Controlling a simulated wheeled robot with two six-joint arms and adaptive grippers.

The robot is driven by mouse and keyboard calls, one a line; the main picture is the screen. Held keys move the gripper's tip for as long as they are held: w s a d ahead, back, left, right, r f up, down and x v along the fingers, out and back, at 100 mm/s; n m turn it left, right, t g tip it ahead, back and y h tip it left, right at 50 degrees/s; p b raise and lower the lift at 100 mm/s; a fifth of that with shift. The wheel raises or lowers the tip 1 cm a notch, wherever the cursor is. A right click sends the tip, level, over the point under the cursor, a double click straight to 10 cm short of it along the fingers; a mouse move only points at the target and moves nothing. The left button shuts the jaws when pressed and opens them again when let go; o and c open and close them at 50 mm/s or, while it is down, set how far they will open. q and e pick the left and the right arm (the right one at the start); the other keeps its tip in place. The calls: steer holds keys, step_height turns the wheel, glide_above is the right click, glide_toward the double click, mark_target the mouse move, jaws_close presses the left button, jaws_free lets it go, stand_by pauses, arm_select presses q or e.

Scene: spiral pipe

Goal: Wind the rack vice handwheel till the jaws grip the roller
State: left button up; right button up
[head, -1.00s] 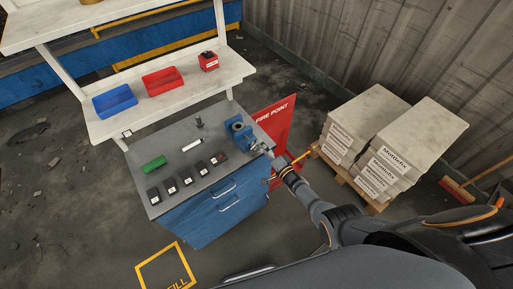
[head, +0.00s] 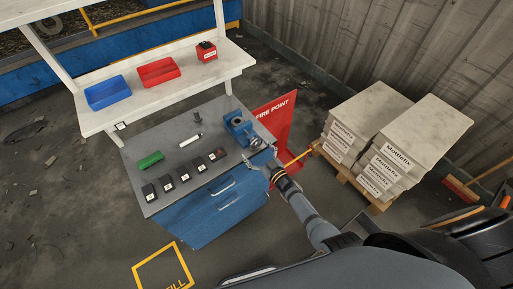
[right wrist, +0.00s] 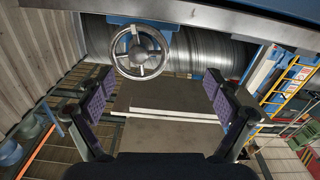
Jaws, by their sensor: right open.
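The blue rack vice (head: 237,127) stands at the right back corner of the grey bench top (head: 170,135). Its handwheel is a small grey shape by my gripper in the head view; in the right wrist view the spoked metal handwheel (right wrist: 142,52) shows clearly at top centre. My right gripper (right wrist: 158,95) is open and empty, its two purple-padded fingers spread below the wheel, apart from it in the picture. In the head view the right gripper (head: 266,160) is at the bench's right edge beside the vice. I cannot make out a roller in the jaws. My left gripper is not in view.
A white cylinder (head: 191,140), a green cylinder (head: 151,160) and several dark blocks (head: 184,174) lie on the bench. A shelf (head: 175,95) holds bins behind. A red panel (head: 284,120) and a pallet of stacked sacks (head: 370,125) stand to the right.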

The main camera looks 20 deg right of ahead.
steer(key=n, duration=0.2)
steer(key=n+b, duration=0.1)
steer(key=shift+s+a+f, duration=0.15)
steer(key=shift+a+f, duration=0.2)
steer(key=shift+a, duration=0.05)
steer(key=shift+r+n, duration=0.1)
steer(key=shift+n, duration=0.4)
steer(key=shift+b+x, duration=0.6)
steer(key=shift+x, duration=0.45)
steer(key=shift+w+a, duration=0.1)
steer(key=shift+w, duration=0.1)
steer(key=shift+r, duration=0.25)
steer(key=shift+o, duration=0.3)
